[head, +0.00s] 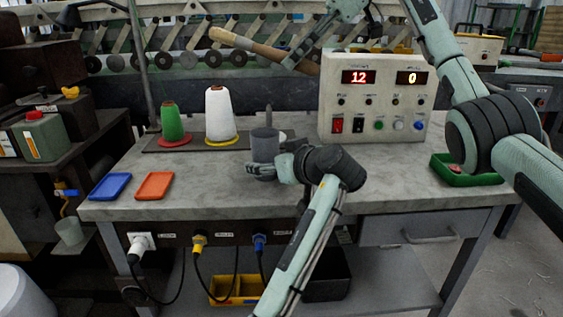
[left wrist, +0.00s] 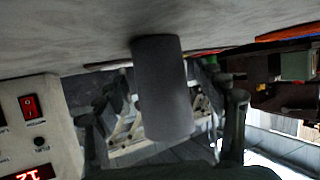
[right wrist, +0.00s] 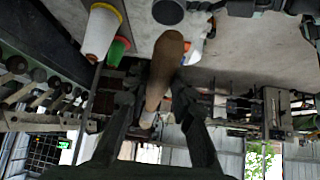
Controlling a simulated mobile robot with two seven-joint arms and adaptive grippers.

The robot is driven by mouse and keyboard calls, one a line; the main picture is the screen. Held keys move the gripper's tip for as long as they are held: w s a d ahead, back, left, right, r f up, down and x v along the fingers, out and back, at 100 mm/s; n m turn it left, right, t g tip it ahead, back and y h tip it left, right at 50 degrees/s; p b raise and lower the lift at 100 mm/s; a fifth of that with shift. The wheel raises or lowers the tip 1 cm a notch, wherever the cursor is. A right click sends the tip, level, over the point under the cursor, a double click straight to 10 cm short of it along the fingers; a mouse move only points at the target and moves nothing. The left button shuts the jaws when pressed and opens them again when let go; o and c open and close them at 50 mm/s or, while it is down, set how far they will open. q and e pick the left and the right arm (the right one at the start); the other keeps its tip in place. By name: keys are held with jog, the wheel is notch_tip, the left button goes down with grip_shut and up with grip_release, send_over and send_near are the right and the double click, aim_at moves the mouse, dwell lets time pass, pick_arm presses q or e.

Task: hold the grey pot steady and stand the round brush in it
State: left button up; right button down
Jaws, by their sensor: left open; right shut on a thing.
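The grey pot (head: 265,146) stands upright on the bench. My left gripper (head: 271,164) is open around it at the near side. In the left wrist view the pot (left wrist: 162,88) is between the two spread fingers, with gaps visible. My right gripper (head: 290,63) is shut on the round brush (head: 243,43), a long brown wooden piece. It is held tilted in the air above and behind the pot. In the right wrist view the brush (right wrist: 163,68) sits between the fingers, and the pot (right wrist: 168,11) shows beyond its end. The pot's inside is hidden.
A green cone (head: 172,122) and a white cone (head: 219,112) stand left of the pot. The control box (head: 375,100) stands behind right. Blue (head: 110,186) and orange (head: 155,185) trays lie front left; a green tray (head: 466,178) lies right.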

pick_arm(q)
jog(key=shift+x, duration=1.35)
jog(key=shift+c, duration=0.3)
